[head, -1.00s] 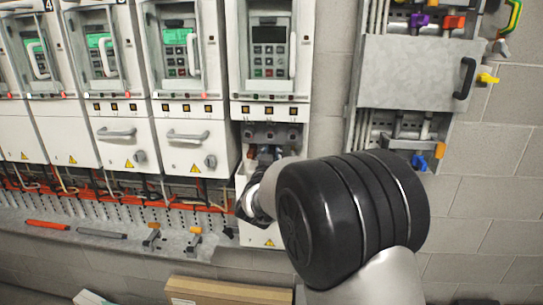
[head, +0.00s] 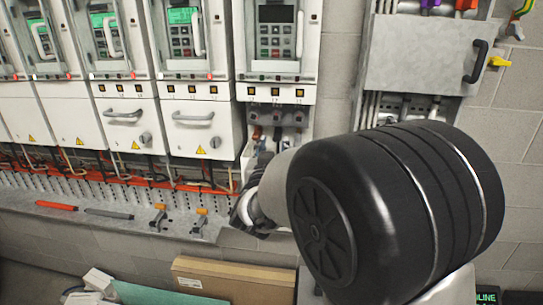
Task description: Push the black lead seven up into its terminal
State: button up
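The rightmost drive (head: 273,45) has its lower front open, showing a row of dark terminals (head: 277,118) under its label strip. My arm covers the area below them, so I cannot pick out black lead seven or tell whether it touches its terminal. My gripper (head: 246,208) shows only in part, as a dark shape at the end of my arm, below and left of the terminals. Its fingertips are hidden, and I cannot see whether it holds anything.
Closed drive covers (head: 202,128) stand to the left, with orange and black leads below them. A grey ledge (head: 110,228) carries a red tool (head: 56,206), a dark tool (head: 109,214) and two clamps. A grey box (head: 421,55) hangs right. A cardboard box (head: 235,279) lies below.

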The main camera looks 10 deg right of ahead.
jog(key=v, duration=0.4)
jog(key=shift+s, duration=0.1)
jog(key=s+a+f+n+g+y+b, duration=0.1)
jog(key=s+f+n+g+y, duration=0.2)
jog(key=s, duration=0.5)
jog(key=s+a+f+n+g+y+b, duration=0.15)
jog(key=s+g+y, duration=0.25)
jog(key=s, duration=0.5)
jog(key=s+d+f+g, duration=0.2)
jog(key=s+d+f, duration=0.1)
jog(key=s, duration=0.7)
jog(key=s+d+f+g+h, duration=0.1)
jog(key=s+d+f+g, duration=0.1)
jog(key=s, duration=0.8)
jog(key=shift+d+f+m+g, duration=0.45)
jog(key=shift+f+g, duration=0.35)
jog(key=shift+f, duration=0.1)
